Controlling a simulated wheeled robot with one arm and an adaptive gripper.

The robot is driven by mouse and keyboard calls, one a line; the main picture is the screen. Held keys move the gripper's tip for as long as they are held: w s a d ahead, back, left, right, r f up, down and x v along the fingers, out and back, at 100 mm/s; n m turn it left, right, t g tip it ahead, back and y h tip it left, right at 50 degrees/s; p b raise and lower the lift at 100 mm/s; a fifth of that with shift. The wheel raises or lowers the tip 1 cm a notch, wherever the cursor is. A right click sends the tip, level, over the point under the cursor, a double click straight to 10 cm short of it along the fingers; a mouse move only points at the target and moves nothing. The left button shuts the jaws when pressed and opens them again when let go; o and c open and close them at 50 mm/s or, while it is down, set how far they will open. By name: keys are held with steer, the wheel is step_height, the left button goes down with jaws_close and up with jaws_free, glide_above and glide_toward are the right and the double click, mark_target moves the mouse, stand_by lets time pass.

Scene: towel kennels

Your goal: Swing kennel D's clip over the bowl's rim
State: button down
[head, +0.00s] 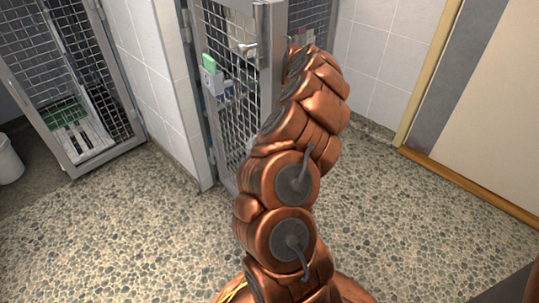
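A kennel with a mesh door (262,50) in a grey metal frame stands at the upper middle. No letter is readable, so I cannot tell if it is kennel D. A small pale holder (213,82) with a green top (209,63) hangs on its front. A metal handle-like part (243,47) shows on the mesh. Pale and bluish shapes behind the mesh are too unclear to name. I cannot make out the bowl or the clip. My copper-coloured arm reaches up to the door's right edge and covers part of it. My gripper is hidden beyond the arm.
Another mesh kennel (93,85) stands at the left, with a green and white slatted thing (75,130) inside. A white bucket (8,162) is at the left edge. White tiled walls flank the middle kennel. A wood-trimmed door (490,110) is at the right. The pebbled floor is clear.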

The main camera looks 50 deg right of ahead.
steer(key=shift+s+f, duration=0.1)
steer(key=c, duration=0.8)
jaws_free()
steer(key=v, duration=0.7)
steer(key=shift+d+r, duration=0.1)
steer(key=shift+r, duration=0.2)
